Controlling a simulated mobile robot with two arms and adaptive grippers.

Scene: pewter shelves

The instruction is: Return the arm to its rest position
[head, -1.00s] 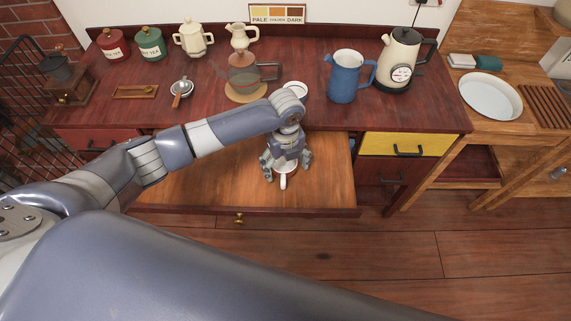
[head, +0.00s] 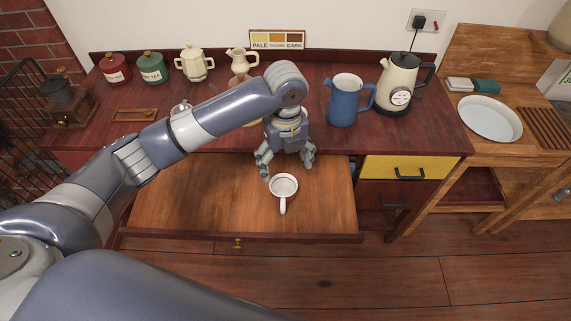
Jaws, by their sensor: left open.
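My left arm comes in from the left. Its gripper (head: 287,168) points down, open and empty, above the back part of the open wooden drawer (head: 190,195). A white cup (head: 284,185) with a dark rim line stands in the drawer, its handle toward the front. The gripper is just behind and above the cup, apart from it. My right gripper is not in view.
On the dark red counter stand a blue pitcher (head: 346,100), a cream kettle (head: 397,83), a red canister (head: 115,69), a green canister (head: 151,68) and a cream teapot (head: 194,63). My arm partly hides things behind it. A white basin (head: 490,118) is at right.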

